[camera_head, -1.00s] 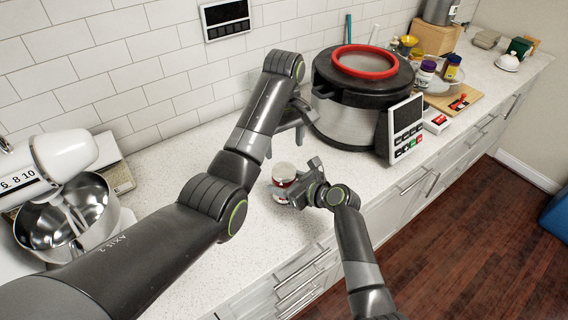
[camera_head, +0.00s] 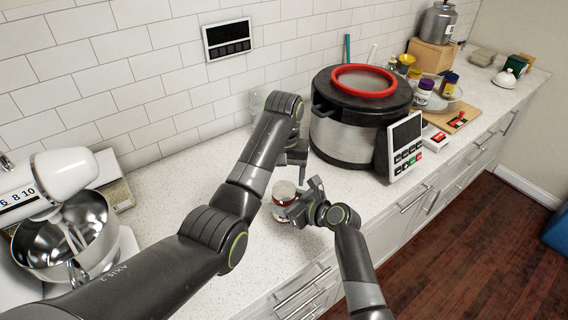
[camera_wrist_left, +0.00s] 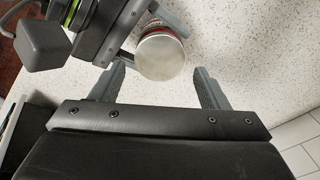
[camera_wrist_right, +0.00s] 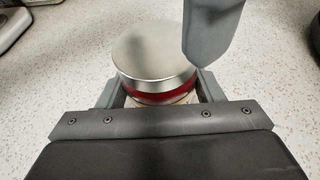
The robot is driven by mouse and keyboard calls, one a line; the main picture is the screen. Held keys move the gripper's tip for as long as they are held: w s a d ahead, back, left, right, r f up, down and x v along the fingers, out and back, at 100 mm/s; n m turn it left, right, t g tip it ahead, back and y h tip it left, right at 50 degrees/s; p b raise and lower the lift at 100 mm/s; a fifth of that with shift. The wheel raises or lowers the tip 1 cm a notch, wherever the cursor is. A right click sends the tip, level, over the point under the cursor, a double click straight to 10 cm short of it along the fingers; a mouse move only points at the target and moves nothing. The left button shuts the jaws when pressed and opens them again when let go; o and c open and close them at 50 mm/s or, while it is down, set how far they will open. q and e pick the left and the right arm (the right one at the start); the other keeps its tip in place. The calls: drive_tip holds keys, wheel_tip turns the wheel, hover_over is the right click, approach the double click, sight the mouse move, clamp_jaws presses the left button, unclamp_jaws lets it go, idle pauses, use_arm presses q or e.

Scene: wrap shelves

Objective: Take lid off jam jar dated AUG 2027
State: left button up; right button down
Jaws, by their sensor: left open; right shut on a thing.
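The jam jar (camera_head: 285,193) stands upright on the counter, with a pale round lid and a red band below it. Its lid (camera_wrist_right: 155,50) fills the middle of the right wrist view. My right gripper (camera_wrist_right: 160,98) is shut on the jar's body below the lid. My left gripper (camera_wrist_left: 158,85) is open and close above the jar, its fingers apart with the lid (camera_wrist_left: 160,57) showing just beyond the space between them. One left finger also shows in the right wrist view, beside the lid. The date on the jar cannot be read.
A large pot with a red ring (camera_head: 365,80) stands behind to the right, with a control panel (camera_head: 405,145) at its front. A stand mixer bowl (camera_head: 65,225) is at the left. Several jars and a cutting board (camera_head: 455,118) lie farther right. The counter left of the jar is clear.

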sight(284, 188)
use_arm(q)
drive_tip(key=shift+f, duration=1.75)
drive_tip(key=c, duration=0.8)
drive_tip(key=n, duration=0.6)
drive_tip(key=shift+c, duration=0.2)
drive_tip(key=shift+r, duration=0.3)
drive_tip(key=shift+r, duration=0.85)
